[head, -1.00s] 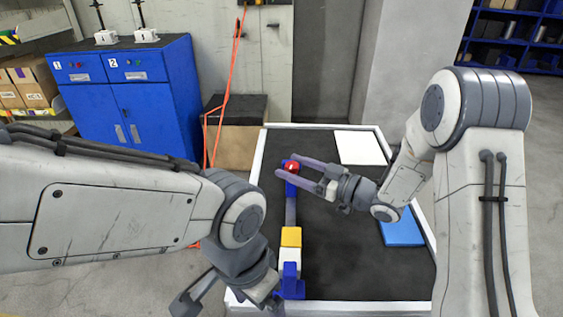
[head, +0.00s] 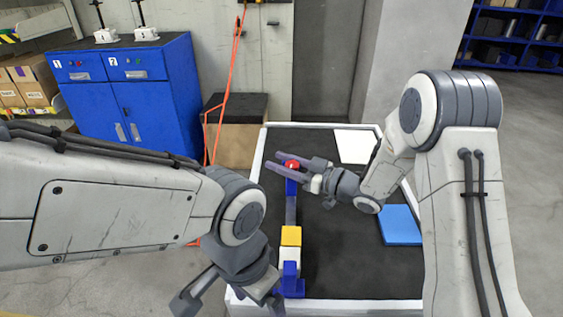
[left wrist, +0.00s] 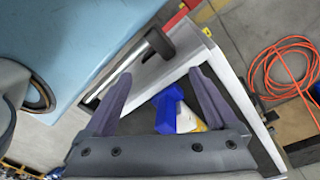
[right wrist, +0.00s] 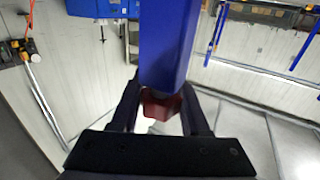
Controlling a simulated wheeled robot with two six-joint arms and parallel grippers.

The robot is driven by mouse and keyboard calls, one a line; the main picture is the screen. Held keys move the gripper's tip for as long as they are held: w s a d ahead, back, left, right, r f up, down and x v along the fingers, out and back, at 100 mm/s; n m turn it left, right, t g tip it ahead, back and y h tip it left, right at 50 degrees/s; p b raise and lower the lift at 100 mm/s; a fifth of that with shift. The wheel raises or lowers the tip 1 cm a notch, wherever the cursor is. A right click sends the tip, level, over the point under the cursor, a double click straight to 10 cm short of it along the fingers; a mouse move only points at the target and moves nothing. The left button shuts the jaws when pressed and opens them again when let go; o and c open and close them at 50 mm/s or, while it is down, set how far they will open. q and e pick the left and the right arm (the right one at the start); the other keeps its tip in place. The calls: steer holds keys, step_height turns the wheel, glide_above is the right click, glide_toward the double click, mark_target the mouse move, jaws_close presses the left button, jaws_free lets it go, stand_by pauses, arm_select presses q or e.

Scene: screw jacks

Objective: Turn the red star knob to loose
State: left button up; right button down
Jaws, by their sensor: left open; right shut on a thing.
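The red star knob (head: 292,163) sits at the far end of the jack, by a blue block (head: 291,187). My right gripper (head: 286,164) reaches it from the right. Its fingers are shut on the knob, one on each side. In the right wrist view the red knob (right wrist: 161,104) shows between the fingers, below a blue post (right wrist: 168,45). The jack's grey bar (head: 291,211) runs toward a yellow block (head: 291,236) at the near end. My left gripper (left wrist: 160,76) is open and empty, left of the jack's near end. The knob's turn angle cannot be read.
The jack stands on a dark table top with a pale rim (head: 330,306). A white panel (head: 355,146) and a blue panel (head: 401,226) lie on the right. A blue cabinet (head: 160,108) stands at the back left, with an orange hose (head: 223,100) beside it.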

steer(key=shift+s+a+n+g+y, duration=0.15)
steer(key=shift+n+g+y, duration=0.25)
steer(key=shift+n+g, duration=0.45)
steer(key=shift+s+d+n+g+y, duration=0.15)
steer(key=shift+n+g+y, duration=0.35)
steer(key=shift+g, duration=0.65)
steer(key=shift+a, duration=0.1)
steer(key=shift+c, duration=1.9)
jaws_free()
steer(key=v, duration=1)
steer(key=shift+d+b, duration=0.25)
steer(key=shift+b, duration=0.1)
steer(key=shift+s, duration=0.15)
